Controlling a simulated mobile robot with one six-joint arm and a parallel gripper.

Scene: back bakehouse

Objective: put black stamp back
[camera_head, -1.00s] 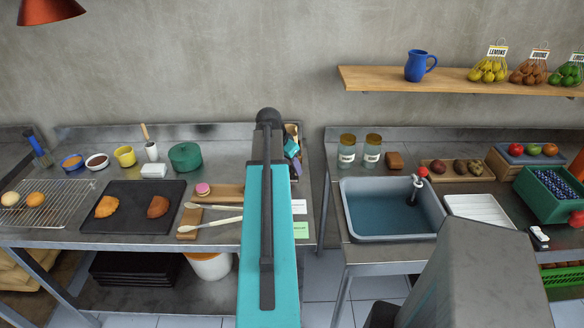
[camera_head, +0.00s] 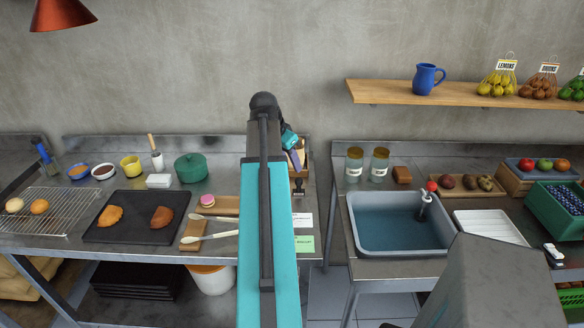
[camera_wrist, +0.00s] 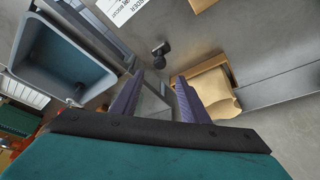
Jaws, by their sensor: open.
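A small black object that looks like the black stamp (camera_wrist: 160,52) stands on the steel worktop in the wrist view, beyond my fingertips. A wooden box (camera_wrist: 222,105) with tan paper or card in it stands to the right of it. My gripper (camera_wrist: 158,82) is open, with its two purple fingers apart on either side of the view's middle. A grey shape shows between the fingers, and I cannot tell what it is. In the head view my gripper (camera_head: 294,155) is above the right end of the left table, partly hidden by my arm.
A white card (camera_head: 302,220) and a green card (camera_head: 304,244) lie at the table's right front. A gap separates this table from the one with the sink (camera_head: 352,232). A wooden board with spoons (camera_head: 194,236) and a dark tray (camera_head: 134,231) lie to the left.

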